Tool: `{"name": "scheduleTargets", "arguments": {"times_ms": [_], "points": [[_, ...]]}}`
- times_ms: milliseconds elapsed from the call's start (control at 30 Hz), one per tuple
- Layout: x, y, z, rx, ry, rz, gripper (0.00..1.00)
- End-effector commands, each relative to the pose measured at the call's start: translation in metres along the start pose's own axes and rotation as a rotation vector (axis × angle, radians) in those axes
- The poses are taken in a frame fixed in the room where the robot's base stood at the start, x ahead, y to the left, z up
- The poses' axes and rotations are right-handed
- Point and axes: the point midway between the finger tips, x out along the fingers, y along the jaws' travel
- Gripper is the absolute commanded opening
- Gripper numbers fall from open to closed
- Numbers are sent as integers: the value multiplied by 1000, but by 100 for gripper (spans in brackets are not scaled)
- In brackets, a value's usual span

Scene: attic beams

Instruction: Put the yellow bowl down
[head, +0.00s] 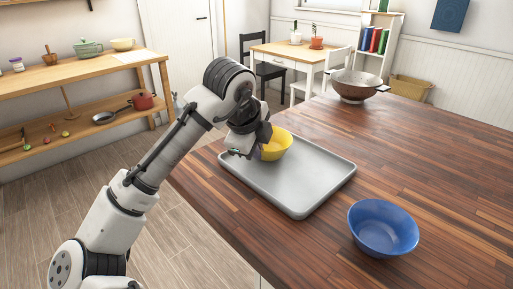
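The yellow bowl (279,144) is at the far left part of the grey tray (309,193) on the wooden table. My gripper (257,151) is at the bowl's left side, with the fingers at its rim. The fingers overlap the bowl's edge and partly hide it. I cannot tell whether they are closed on the rim, or whether the bowl's base touches the tray.
A blue bowl (383,228) stands on the table (440,180) to the right of the tray. A large metal pan (355,86) stands at the table's far edge. Most of the tray and the right part of the table are clear.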

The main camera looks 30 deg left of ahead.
Motion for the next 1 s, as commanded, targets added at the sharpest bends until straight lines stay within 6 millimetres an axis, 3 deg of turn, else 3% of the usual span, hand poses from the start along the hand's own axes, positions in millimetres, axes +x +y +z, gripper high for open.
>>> {"name": "scheduleTargets", "arguments": {"times_ms": [33, 200, 567, 1000], "points": [[1, 0, 0, 0, 0, 0, 6], [1, 0, 0, 1, 0, 0, 25], [-6, -1, 0, 0, -1, 0, 25], [-92, -1, 0, 1, -1, -1, 25]]}}
